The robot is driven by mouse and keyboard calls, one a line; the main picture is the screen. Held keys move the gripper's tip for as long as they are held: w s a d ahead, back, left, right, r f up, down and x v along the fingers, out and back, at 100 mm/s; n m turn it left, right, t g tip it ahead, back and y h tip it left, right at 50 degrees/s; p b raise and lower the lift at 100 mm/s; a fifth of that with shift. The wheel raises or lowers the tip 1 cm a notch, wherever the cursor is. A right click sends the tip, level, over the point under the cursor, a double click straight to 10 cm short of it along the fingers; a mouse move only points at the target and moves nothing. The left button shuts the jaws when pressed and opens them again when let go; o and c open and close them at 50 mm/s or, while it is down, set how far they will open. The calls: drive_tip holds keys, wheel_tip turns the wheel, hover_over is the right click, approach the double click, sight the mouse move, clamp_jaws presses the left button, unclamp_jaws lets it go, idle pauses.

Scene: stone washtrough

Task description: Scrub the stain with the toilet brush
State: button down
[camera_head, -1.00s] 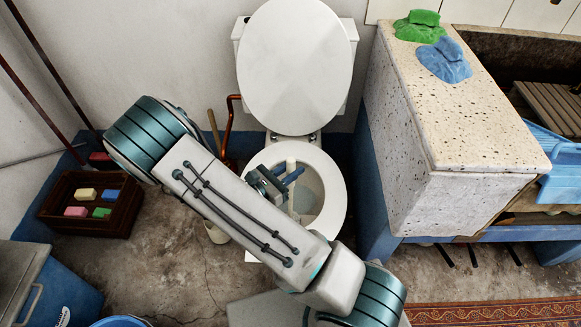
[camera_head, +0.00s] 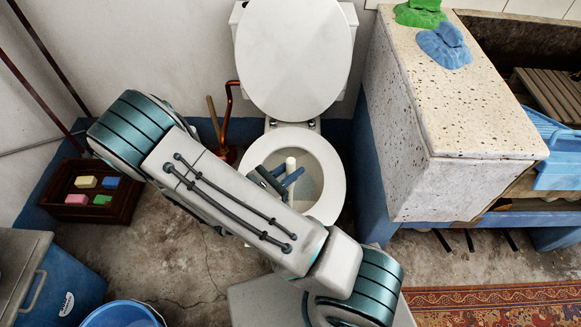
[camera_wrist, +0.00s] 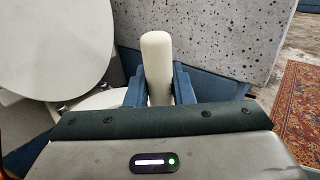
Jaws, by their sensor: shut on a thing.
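My gripper (camera_head: 281,180) is shut on the white handle of the toilet brush (camera_head: 291,165), over the open toilet bowl (camera_head: 334,178). In the wrist view the pale, rounded handle (camera_wrist: 157,62) stands nearly upright between the blue fingers (camera_wrist: 159,88). The brush head is hidden behind my arm and gripper, so I cannot tell whether it touches the bowl. The stain is not clearly visible; my arm covers the bowl's near left side.
The raised lid (camera_head: 292,55) stands behind the bowl. A speckled stone washtrough (camera_head: 465,110) rises close on the right. A crate of sponges (camera_head: 98,208) and a blue bucket (camera_head: 120,316) are at left. A patterned rug (camera_head: 500,303) lies front right.

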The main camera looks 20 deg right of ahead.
drive_tip(key=shift+s+d, duration=0.25)
drive_tip(key=shift+d, duration=0.35)
drive_tip(key=shift+s+d, duration=0.2)
drive_tip(key=shift+d, duration=0.4)
drive_tip(key=shift+w, duration=0.1)
drive_tip(key=shift+w+d, duration=0.25)
drive_tip(key=shift+w, duration=0.55)
drive_tip(key=shift+w+d, duration=0.25)
drive_tip(key=shift+w, duration=0.55)
drive_tip(key=shift+w+d, duration=0.25)
drive_tip(key=shift+w, duration=0.55)
drive_tip(key=shift+w+a+p, duration=0.15)
drive_tip(key=shift+w+a, duration=0.15)
drive_tip(key=shift+a, duration=0.45)
drive_tip(key=shift+w+a+p, duration=0.2)
drive_tip(key=shift+w+a, duration=0.15)
drive_tip(key=shift+a, duration=0.45)
drive_tip(key=shift+w+a+p, duration=0.15)
drive_tip(key=shift+w+a, duration=0.15)
drive_tip(key=shift+a, duration=0.45)
